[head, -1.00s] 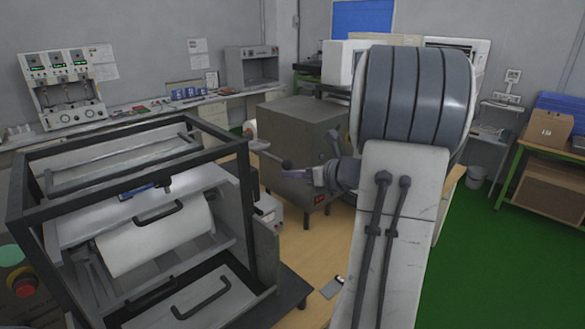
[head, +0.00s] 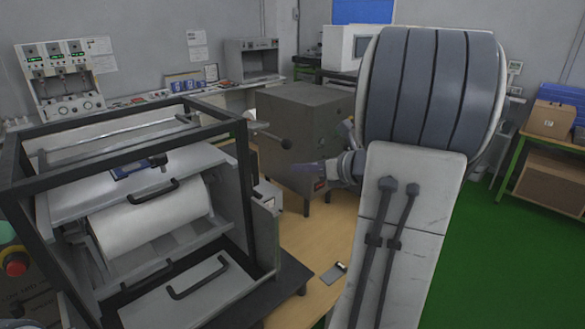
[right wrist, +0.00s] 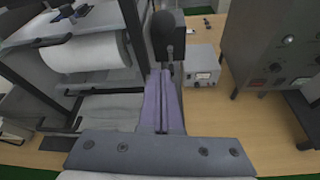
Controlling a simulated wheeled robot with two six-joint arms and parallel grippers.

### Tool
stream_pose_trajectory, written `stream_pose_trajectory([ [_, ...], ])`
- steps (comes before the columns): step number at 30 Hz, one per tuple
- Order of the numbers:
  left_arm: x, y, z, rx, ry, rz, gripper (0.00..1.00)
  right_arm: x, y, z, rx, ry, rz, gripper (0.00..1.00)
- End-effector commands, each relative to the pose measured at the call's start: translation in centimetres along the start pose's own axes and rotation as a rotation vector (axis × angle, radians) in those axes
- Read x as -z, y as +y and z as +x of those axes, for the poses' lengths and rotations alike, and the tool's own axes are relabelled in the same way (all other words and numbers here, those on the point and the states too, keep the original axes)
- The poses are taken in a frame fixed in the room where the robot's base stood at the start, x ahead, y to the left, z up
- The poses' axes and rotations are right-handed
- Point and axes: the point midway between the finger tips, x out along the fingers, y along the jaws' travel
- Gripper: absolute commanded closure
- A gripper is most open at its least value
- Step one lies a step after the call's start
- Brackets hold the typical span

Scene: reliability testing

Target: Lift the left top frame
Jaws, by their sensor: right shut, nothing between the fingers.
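The black top frame (head: 120,133) is an open box of dark bars over a machine at the left of the head view. My left gripper is not in view.
Inside the frame are a white roll (head: 150,222) and black handles. A grey cabinet (head: 300,130) stands behind my right gripper. A small control box (right wrist: 203,65) sits beside the machine. A wooden tabletop (head: 312,240) lies in front. Green floor is open at right.

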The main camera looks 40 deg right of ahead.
Motion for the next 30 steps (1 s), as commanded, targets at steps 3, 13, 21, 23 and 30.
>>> stream_pose_trajectory([
  [3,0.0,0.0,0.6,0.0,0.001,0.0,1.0,0.3,-0.2,-2.6,0.006,0.0,0.0,1.0],
  [13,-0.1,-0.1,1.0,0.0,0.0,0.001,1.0,0.6,0.0,-5.8,-0.001,0.005,0.003,1.0],
  [21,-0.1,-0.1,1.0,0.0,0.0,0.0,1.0,0.6,0.0,-5.9,-0.002,0.006,0.003,1.0],
  [23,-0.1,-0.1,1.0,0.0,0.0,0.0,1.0,0.6,0.0,-5.9,-0.002,0.006,0.003,1.0],
  [30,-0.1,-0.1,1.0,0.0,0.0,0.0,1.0,0.6,0.0,-5.8,-0.002,0.006,0.003,1.0],
])
